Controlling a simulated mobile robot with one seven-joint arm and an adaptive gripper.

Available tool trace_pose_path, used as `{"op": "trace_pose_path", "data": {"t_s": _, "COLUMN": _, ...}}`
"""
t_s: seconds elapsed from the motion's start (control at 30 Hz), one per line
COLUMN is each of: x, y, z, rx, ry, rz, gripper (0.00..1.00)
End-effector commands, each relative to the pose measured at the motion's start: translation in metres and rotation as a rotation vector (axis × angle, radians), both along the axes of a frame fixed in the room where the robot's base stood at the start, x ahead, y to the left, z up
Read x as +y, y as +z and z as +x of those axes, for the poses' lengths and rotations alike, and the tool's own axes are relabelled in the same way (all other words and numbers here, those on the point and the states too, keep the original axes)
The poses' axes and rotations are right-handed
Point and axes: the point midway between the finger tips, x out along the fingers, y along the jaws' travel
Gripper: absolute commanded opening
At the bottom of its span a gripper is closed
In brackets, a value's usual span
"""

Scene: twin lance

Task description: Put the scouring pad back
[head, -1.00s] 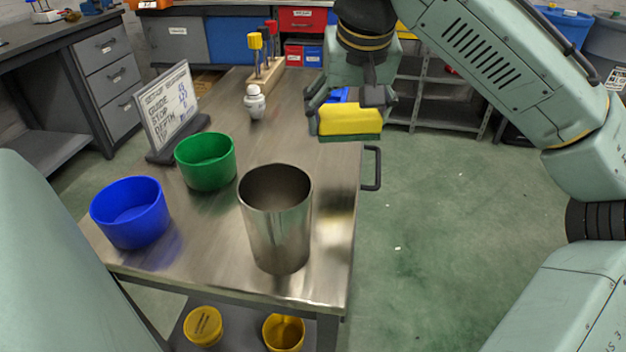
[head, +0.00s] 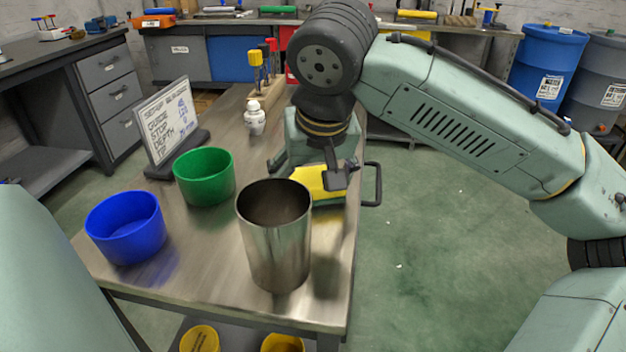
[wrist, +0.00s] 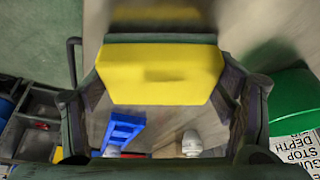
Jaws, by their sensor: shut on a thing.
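The scouring pad (head: 318,182) is a yellow block with a green layer along its lower side. My gripper (head: 316,170) is shut on it, low over the right part of the metal table (head: 220,235), behind the steel canister (head: 275,240). In the wrist view the yellow face of the pad (wrist: 160,74) spans between the two fingers of my gripper (wrist: 165,95). Whether the pad touches the table, I cannot tell.
A green bowl (head: 205,176) and a blue bowl (head: 127,228) stand left of the canister. A sign (head: 168,125), a white bottle (head: 254,118) and a wooden holder with coloured-handled tools (head: 264,85) stand farther back. A blue object (wrist: 122,129) shows in the wrist view.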

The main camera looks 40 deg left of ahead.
Motion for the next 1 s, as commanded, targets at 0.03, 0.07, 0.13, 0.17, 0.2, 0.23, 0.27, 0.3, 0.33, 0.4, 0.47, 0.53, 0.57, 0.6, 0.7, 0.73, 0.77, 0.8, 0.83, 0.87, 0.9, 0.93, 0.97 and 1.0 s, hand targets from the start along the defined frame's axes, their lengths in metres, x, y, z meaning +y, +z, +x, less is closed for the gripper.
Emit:
{"op": "trace_pose_path", "data": {"t_s": 0.03, "x": 0.0001, "y": -0.0025, "z": 0.0002, "rx": 0.0, "ry": -0.001, "rz": 0.002, "gripper": 0.52}}
{"op": "trace_pose_path", "data": {"t_s": 0.07, "x": 0.0002, "y": -0.0027, "z": 0.0002, "rx": 0.0, "ry": -0.001, "rz": 0.002, "gripper": 0.52}}
{"op": "trace_pose_path", "data": {"t_s": 0.13, "x": 0.0004, "y": -0.0022, "z": 0.0001, "rx": 0.0, "ry": -0.001, "rz": 0.002, "gripper": 0.52}}
{"op": "trace_pose_path", "data": {"t_s": 0.17, "x": 0.0003, "y": -0.0021, "z": 0.0001, "rx": 0.0, "ry": -0.001, "rz": 0.002, "gripper": 0.52}}
{"op": "trace_pose_path", "data": {"t_s": 0.2, "x": 0.0003, "y": -0.0021, "z": 0.0001, "rx": 0.0, "ry": -0.001, "rz": 0.002, "gripper": 0.52}}
{"op": "trace_pose_path", "data": {"t_s": 0.23, "x": 0.0003, "y": -0.0023, "z": 0.0001, "rx": 0.0, "ry": -0.001, "rz": 0.002, "gripper": 0.52}}
{"op": "trace_pose_path", "data": {"t_s": 0.27, "x": 0.0003, "y": -0.0028, "z": 0.0, "rx": 0.0, "ry": -0.001, "rz": 0.002, "gripper": 0.52}}
{"op": "trace_pose_path", "data": {"t_s": 0.3, "x": 0.0003, "y": -0.0041, "z": 0.0, "rx": 0.0, "ry": -0.001, "rz": 0.002, "gripper": 0.52}}
{"op": "trace_pose_path", "data": {"t_s": 0.33, "x": 0.0003, "y": -0.0053, "z": 0.0, "rx": 0.0, "ry": -0.001, "rz": 0.002, "gripper": 0.52}}
{"op": "trace_pose_path", "data": {"t_s": 0.4, "x": 0.0003, "y": -0.0043, "z": 0.0001, "rx": 0.0, "ry": -0.001, "rz": 0.002, "gripper": 0.82}}
{"op": "trace_pose_path", "data": {"t_s": 0.47, "x": 0.0003, "y": -0.0043, "z": 0.0001, "rx": 0.0, "ry": -0.001, "rz": 0.002, "gripper": 0.86}}
{"op": "trace_pose_path", "data": {"t_s": 0.53, "x": 0.0002, "y": -0.0042, "z": 0.0001, "rx": 0.0, "ry": -0.001, "rz": 0.002, "gripper": 0.91}}
{"op": "trace_pose_path", "data": {"t_s": 0.57, "x": 0.0002, "y": -0.0042, "z": 0.0001, "rx": 0.0, "ry": -0.001, "rz": 0.002, "gripper": 0.93}}
{"op": "trace_pose_path", "data": {"t_s": 0.6, "x": 0.0002, "y": -0.0042, "z": 0.0001, "rx": 0.0, "ry": -0.001, "rz": 0.002, "gripper": 0.96}}
{"op": "trace_pose_path", "data": {"t_s": 0.7, "x": 0.0002, "y": -0.0042, "z": 0.0001, "rx": 0.0, "ry": -0.001, "rz": 0.002, "gripper": 0.98}}
{"op": "trace_pose_path", "data": {"t_s": 0.73, "x": 0.0002, "y": -0.0041, "z": 0.0, "rx": 0.0, "ry": -0.001, "rz": 0.002, "gripper": 0.98}}
{"op": "trace_pose_path", "data": {"t_s": 0.77, "x": 0.0002, "y": -0.0041, "z": 0.0, "rx": 0.0, "ry": -0.001, "rz": 0.002, "gripper": 0.98}}
{"op": "trace_pose_path", "data": {"t_s": 0.8, "x": 0.0002, "y": -0.0041, "z": 0.0, "rx": 0.0, "ry": -0.001, "rz": 0.002, "gripper": 0.98}}
{"op": "trace_pose_path", "data": {"t_s": 0.83, "x": 0.0002, "y": -0.0041, "z": 0.0, "rx": 0.0, "ry": -0.001, "rz": 0.002, "gripper": 0.98}}
{"op": "trace_pose_path", "data": {"t_s": 0.87, "x": 0.0002, "y": -0.0041, "z": 0.0, "rx": 0.0, "ry": -0.001, "rz": 0.002, "gripper": 0.98}}
{"op": "trace_pose_path", "data": {"t_s": 0.9, "x": 0.0002, "y": -0.0041, "z": 0.0, "rx": 0.0, "ry": -0.001, "rz": 0.002, "gripper": 0.98}}
{"op": "trace_pose_path", "data": {"t_s": 0.93, "x": 0.0002, "y": -0.0039, "z": 0.0001, "rx": 0.0, "ry": -0.001, "rz": 0.002, "gripper": 0.98}}
{"op": "trace_pose_path", "data": {"t_s": 0.97, "x": 0.0003, "y": -0.0033, "z": 0.0001, "rx": 0.0, "ry": -0.001, "rz": 0.001, "gripper": 0.98}}
{"op": "trace_pose_path", "data": {"t_s": 1.0, "x": 0.0002, "y": -0.0015, "z": 0.0002, "rx": 0.0, "ry": -0.001, "rz": 0.001, "gripper": 0.98}}
